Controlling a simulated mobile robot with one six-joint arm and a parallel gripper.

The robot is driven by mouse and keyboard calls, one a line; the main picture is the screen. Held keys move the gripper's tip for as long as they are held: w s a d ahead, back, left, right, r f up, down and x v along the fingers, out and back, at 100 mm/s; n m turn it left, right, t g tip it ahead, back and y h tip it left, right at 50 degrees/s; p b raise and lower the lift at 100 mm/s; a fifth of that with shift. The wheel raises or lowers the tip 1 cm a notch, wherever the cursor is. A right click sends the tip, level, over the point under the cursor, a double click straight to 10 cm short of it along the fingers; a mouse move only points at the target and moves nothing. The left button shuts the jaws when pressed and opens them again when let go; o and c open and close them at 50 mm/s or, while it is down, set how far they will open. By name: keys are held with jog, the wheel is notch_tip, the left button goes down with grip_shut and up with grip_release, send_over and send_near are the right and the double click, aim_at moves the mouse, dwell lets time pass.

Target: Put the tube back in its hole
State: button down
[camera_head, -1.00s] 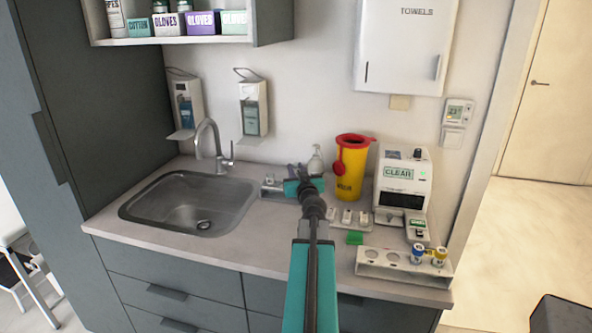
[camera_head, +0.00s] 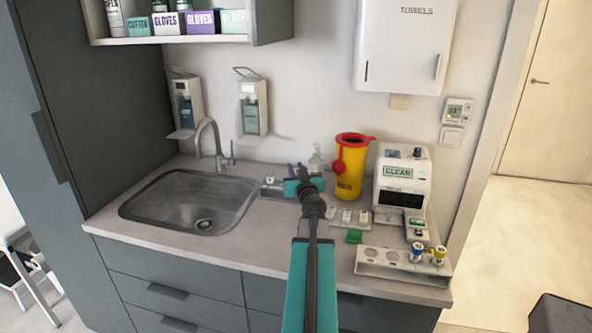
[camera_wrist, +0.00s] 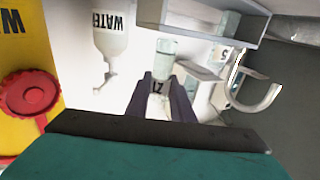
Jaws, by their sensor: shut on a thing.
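My gripper (camera_head: 297,170) is above the back of the counter, right of the sink. In the wrist view its two dark fingers (camera_wrist: 161,95) are shut on a clear, pale tube (camera_wrist: 163,62) with a printed label. I cannot make out the tube in the head view, where it is tiny or hidden by the gripper. The white rack (camera_head: 378,270) is at the counter's front right, apart from the gripper. Its left holes look empty. A blue-capped tube (camera_head: 417,254) and a yellow-capped tube (camera_head: 438,256) stand at its right end.
A yellow bin with red lid (camera_head: 351,170) and a white device (camera_head: 402,185) stand behind the rack. A slide tray (camera_head: 350,217) and a green block (camera_head: 354,237) lie between gripper and rack. The sink (camera_head: 190,200) and tap (camera_head: 212,145) are left. A pump bottle (camera_head: 316,158) is behind the gripper.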

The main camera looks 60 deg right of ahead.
jog(key=shift+f+b, duration=0.7)
jog(key=shift+f, duration=0.55)
jog(key=c, duration=1.5)
grip_release()
jog(key=shift+o, duration=0.2)
jog(key=shift+s+a, duration=0.1)
jog(key=shift+a, duration=0.05)
